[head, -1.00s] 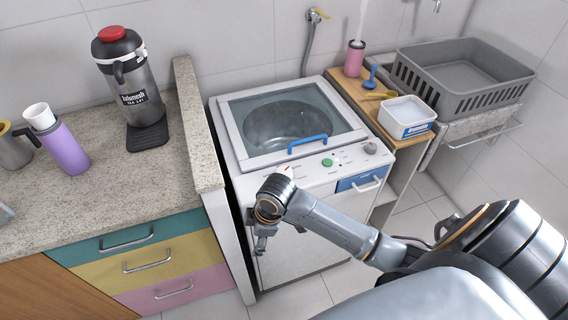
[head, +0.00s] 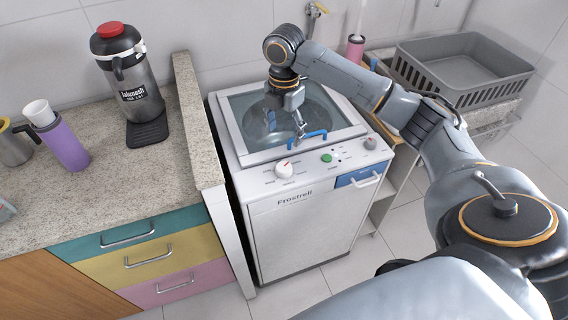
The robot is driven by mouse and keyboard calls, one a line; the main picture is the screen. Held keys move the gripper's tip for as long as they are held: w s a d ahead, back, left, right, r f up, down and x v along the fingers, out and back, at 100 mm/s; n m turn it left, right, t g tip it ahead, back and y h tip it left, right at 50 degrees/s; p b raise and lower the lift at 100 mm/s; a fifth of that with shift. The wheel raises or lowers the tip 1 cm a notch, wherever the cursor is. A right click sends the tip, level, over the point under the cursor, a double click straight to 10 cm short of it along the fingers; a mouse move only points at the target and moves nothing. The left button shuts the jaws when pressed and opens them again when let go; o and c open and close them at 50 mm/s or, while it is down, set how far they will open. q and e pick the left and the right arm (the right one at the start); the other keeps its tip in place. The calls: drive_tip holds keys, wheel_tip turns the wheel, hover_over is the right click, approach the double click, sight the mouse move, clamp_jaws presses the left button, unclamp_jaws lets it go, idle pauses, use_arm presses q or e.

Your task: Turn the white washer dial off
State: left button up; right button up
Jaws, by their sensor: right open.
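The white washer (head: 300,232) stands in the middle, with a glass lid on top and a sloped control panel at the front. Its white dial (head: 284,167) with a red mark is on the left of the panel. A green button (head: 326,158) and a smaller grey knob (head: 370,143) are further right. My right gripper (head: 285,128) is open and empty above the lid, behind the dial and pointing down. It is apart from the dial. My left gripper is not in view.
A blue lid handle (head: 307,137) lies just behind the panel, close to the right gripper. A granite counter (head: 95,205) with a raised edge borders the washer on the left. A grey basket (head: 465,70) stands at right. Space before the washer is clear.

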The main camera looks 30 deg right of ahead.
sight(284, 166)
wheel_tip(284, 166, down, 13)
drive_tip(key=shift+f+p, duration=0.15)
drive_tip(key=shift+p, duration=0.6)
drive_tip(key=c, duration=1.2)
